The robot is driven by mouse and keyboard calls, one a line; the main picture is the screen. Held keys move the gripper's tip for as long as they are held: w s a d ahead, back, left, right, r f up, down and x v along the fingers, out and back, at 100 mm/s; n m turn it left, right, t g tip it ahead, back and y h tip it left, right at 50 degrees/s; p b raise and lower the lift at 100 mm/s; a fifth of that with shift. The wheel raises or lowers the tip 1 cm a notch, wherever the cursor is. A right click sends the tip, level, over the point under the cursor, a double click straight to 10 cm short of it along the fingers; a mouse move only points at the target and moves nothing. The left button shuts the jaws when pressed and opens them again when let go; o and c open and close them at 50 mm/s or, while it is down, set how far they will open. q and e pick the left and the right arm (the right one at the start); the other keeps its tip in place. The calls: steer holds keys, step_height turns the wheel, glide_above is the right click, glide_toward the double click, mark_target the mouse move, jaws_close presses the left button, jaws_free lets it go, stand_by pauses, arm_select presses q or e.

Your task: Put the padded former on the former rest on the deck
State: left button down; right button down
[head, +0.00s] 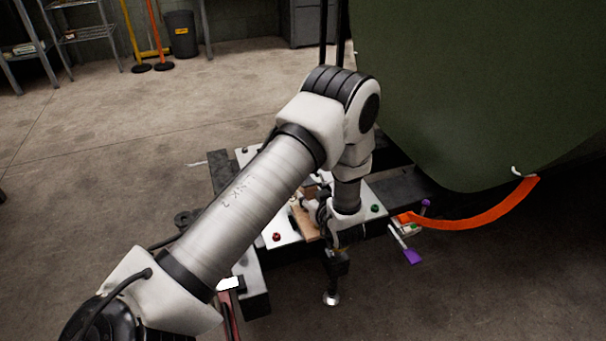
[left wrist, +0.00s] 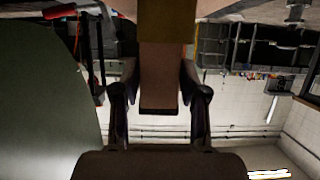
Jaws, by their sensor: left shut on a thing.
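My left gripper (head: 316,212) is low over the deck (head: 283,222), a pale plate with small red and green knobs. It is shut on a tan-brown block, which I take to be the padded former (head: 303,222). In the left wrist view the former (left wrist: 160,75) sits between the two fingers (left wrist: 161,92), with an olive-brown part toward the top edge. My arm and wrist cover much of the former and the deck around it. I cannot pick out the former rest or tell whether the former touches the deck. My right gripper is not in view.
A large green fuselage panel (head: 470,90) stands close on the right. An orange curved strap (head: 480,217) hangs from its lower edge near a purple-tipped tool (head: 411,256). A dark frame (head: 394,184) lies beside the deck.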

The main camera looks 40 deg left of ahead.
arm_select(q)
steer(key=w+a, duration=0.1)
steer(key=a, duration=0.1)
steer(key=w+a+b, duration=0.1)
steer(key=a, duration=0.1)
steer(key=w+a+b, duration=0.1)
steer(key=w+a, duration=0.1)
steer(key=shift+f, duration=0.35)
steer(key=f+b, duration=0.2)
steer(key=a+f+b, duration=0.1)
steer(key=shift+w+f, duration=0.1)
steer(key=shift+w, duration=0.15)
steer(key=shift+w+f, duration=0.1)
steer(key=shift+f, duration=0.2)
steer(key=shift+r, duration=0.2)
steer(key=c, duration=0.6)
jaws_free()
steer(key=shift+f, duration=0.1)
